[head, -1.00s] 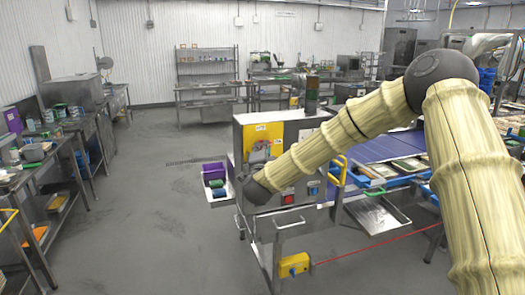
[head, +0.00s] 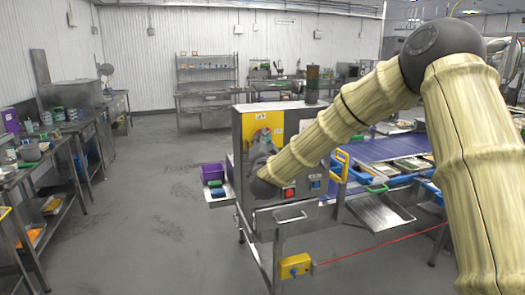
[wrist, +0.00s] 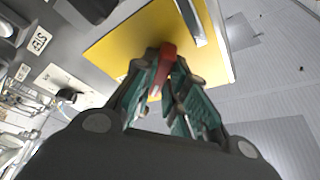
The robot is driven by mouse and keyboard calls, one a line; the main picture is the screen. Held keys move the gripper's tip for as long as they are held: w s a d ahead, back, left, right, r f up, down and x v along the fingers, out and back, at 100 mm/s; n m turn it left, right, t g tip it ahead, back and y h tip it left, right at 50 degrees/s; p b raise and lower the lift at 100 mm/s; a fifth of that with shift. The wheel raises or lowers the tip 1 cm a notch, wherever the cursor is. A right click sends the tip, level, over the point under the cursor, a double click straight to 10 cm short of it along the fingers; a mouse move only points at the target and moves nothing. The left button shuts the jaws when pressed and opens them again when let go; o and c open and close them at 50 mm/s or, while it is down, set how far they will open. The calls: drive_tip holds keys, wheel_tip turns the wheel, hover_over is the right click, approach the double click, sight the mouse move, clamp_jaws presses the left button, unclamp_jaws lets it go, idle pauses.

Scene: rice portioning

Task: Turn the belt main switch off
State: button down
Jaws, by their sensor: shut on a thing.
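The belt main switch shows in the wrist view as a red handle (wrist: 167,58) on a yellow plate (wrist: 125,48). In the head view the yellow plate (head: 257,119) is on the front of the grey metal machine cabinet (head: 242,190). My gripper (wrist: 164,78) has its green fingers closed around the red handle, one on each side. In the head view my gripper (head: 261,148) is at the yellow plate, partly covered by my arm, and the handle cannot be made out there.
Below my wrist are a red button (head: 288,193) and a drawer-like handle (head: 290,218). A purple bin (head: 212,171) stands left of the cabinet. The blue conveyor belt (head: 385,148) runs to the right. The floor in front and to the left is clear.

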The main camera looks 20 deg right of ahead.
drive_tip(key=n+y+b, duration=0.2)
drive_tip(key=n+b, duration=0.1)
drive_tip(key=n, duration=0.1)
drive_tip(key=n+t+y+b, duration=0.1)
drive_tip(key=n+y+b, duration=0.1)
drive_tip(key=n+b, duration=0.2)
drive_tip(key=n+t+y+b, duration=0.1)
drive_tip(key=n+y+b, duration=0.1)
drive_tip(key=n+b, duration=0.2)
drive_tip(key=shift+d+f+n, duration=0.25)
drive_tip(key=shift+d+n, duration=0.1)
drive_tip(key=shift+n, duration=0.35)
drive_tip(key=c, duration=1.4)
unclamp_jaws()
drive_tip(key=shift+c, duration=0.2)
drive_tip(key=shift+r, duration=0.1)
drive_tip(key=v, duration=1.2)
drive_tip(key=shift+d, duration=0.1)
